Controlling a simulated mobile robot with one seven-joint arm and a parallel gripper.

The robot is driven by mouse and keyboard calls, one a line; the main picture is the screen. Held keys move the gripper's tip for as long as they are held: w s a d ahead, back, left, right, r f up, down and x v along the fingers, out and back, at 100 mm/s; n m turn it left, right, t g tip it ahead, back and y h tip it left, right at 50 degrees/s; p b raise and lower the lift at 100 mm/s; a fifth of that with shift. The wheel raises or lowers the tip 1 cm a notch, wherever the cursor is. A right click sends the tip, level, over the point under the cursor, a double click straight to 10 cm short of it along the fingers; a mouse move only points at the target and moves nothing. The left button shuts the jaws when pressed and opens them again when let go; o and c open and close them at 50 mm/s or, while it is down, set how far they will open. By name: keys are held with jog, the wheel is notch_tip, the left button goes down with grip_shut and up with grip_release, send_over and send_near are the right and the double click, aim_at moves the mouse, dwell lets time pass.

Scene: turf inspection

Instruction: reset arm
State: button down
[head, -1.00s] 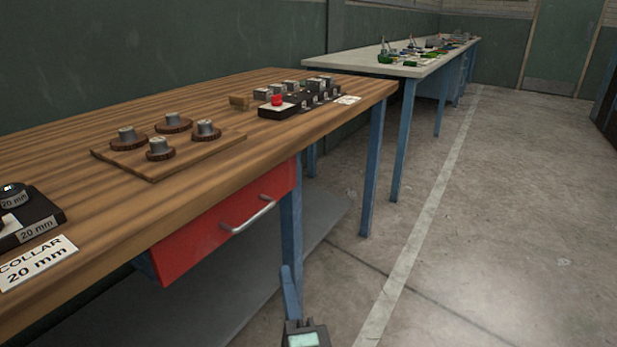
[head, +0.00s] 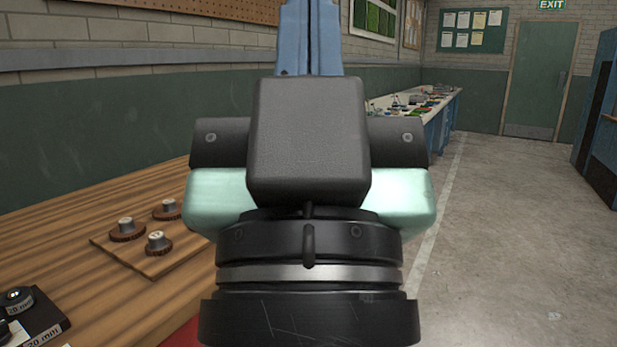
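My gripper (head: 309,38) is raised large in front of the head camera, seen from behind. Its two blue fingers point up and lie side by side with no clear gap, so it looks shut. Their tips are cut off by the top edge of the picture. I see nothing held between the visible parts of the fingers. The gripper stands in front of the wooden workbench and hides its right part and far end.
The wooden workbench (head: 110,207) is at left, with a board (head: 186,256) of grey-topped round pieces. A black 20 mm block (head: 35,325) sits at lower left. A farther bench (head: 437,120) stands along the wall. Open floor (head: 500,250) lies at right.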

notch_tip(320, 180, up, 28)
jog(key=p, duration=2.5)
jog(key=shift+f, duration=0.15)
